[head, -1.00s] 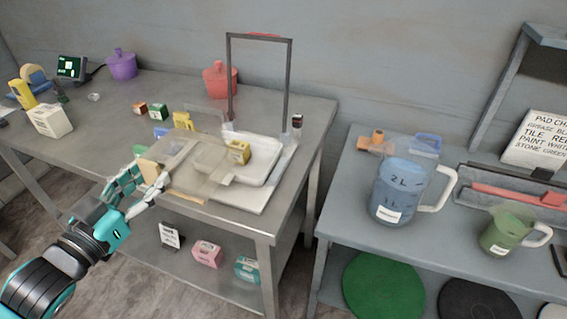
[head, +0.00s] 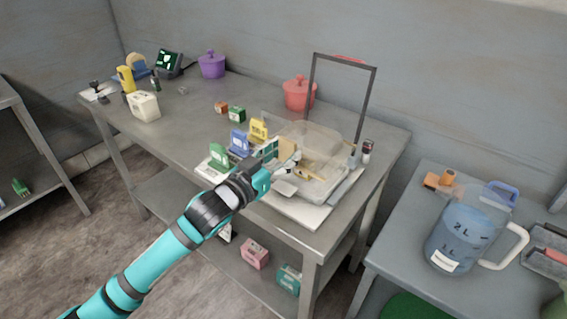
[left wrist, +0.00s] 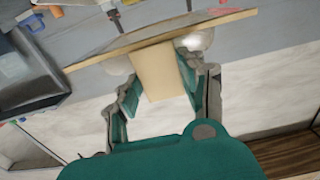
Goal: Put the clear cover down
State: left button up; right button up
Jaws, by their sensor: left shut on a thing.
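The clear cover (head: 322,139) is a see-through box shape with a tan block handle and wooden strip. In the head view it hangs or rests over the pale tray and white board (head: 301,211) at the bench's right end; I cannot tell whether it touches them. My left gripper (head: 285,166) is shut on the cover's handle from the front left. In the left wrist view, the fingers of my left gripper (left wrist: 155,62) lie on both sides of the tan handle (left wrist: 163,75), below the wooden strip (left wrist: 160,38). My right gripper is not in view.
A dark upright frame (head: 311,85) stands behind the cover, with small bottles (head: 366,151) at right. Green (head: 219,156), blue (head: 239,142) and yellow (head: 258,129) tags stand left of it. A red pot (head: 299,93) is behind. The bench's middle (head: 185,125) is clear.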

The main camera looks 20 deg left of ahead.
pick_arm(q)
notch_tip(320, 180, down, 3)
jog(key=shift+f, duration=0.2)
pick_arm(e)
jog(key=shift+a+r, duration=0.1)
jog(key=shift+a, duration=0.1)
pick_arm(q)
jog(key=shift+f, duration=0.7)
jog(key=o, duration=0.9)
jog(key=shift+o, duration=0.2)
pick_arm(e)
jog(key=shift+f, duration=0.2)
pick_arm(q)
jog(key=shift+r, duration=0.1)
